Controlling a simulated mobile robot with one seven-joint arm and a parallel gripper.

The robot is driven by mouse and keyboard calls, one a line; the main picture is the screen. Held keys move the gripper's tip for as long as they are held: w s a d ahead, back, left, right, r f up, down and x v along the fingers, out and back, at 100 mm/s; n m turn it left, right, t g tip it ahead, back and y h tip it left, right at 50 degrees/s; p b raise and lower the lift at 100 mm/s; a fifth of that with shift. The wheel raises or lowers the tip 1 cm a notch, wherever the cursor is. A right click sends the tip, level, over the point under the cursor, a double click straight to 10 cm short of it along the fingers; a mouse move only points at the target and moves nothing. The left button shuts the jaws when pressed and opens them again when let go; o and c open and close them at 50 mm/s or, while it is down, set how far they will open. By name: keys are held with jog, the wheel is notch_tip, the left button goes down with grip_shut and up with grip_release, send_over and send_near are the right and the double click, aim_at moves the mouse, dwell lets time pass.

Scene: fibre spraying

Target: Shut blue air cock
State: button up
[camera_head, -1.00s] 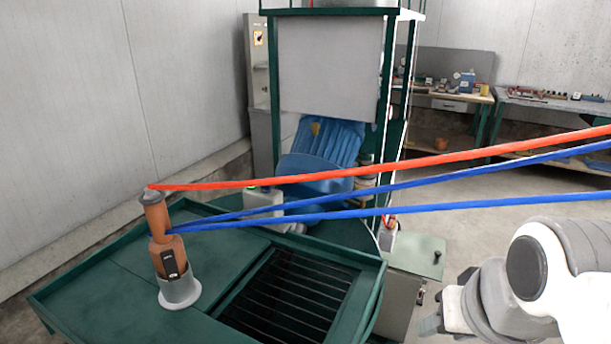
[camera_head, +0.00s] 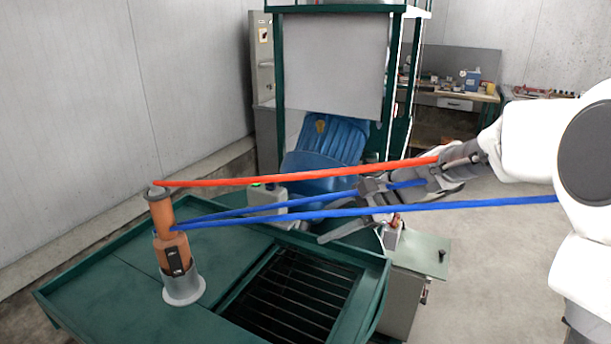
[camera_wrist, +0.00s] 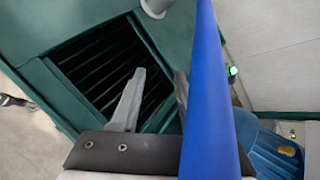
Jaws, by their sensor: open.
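I cannot make out a blue air cock in either view. Two blue hoses (camera_head: 480,206) and a red hose (camera_head: 300,178) run from an orange-brown spray tool (camera_head: 172,240), which stands in a grey holder on the green table. My gripper (camera_head: 345,212) is above the right side of the table, among the hoses, and partly hidden by them. In the wrist view my gripper (camera_wrist: 160,82) is open with nothing between the fingers. A blue hose (camera_wrist: 208,100) crosses close to the camera, in front of the right finger.
The green table (camera_head: 120,295) has a dark slatted grate (camera_head: 300,290). A pale box (camera_head: 268,198) with a green light stands at its back edge. Behind is a blue ribbed drum (camera_head: 330,150) under a green frame. A grey-green cabinet (camera_head: 415,255) stands right of the table.

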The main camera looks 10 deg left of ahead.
jog(key=w+a+f+m+y, duration=0.2)
jog(key=w+m+y, duration=0.15)
jog(key=w, duration=0.45)
jog(key=m+t+y, duration=0.3)
jog(key=m+t, duration=0.1)
jog(key=m, duration=0.3)
send_near(275, 183)
jog(key=p+x, duration=0.1)
jog(key=x, duration=0.9)
jog(key=shift+w+f+p, duration=0.1)
jog(key=shift+f+p, duration=0.05)
jog(key=shift+p, duration=0.2)
grip_shut()
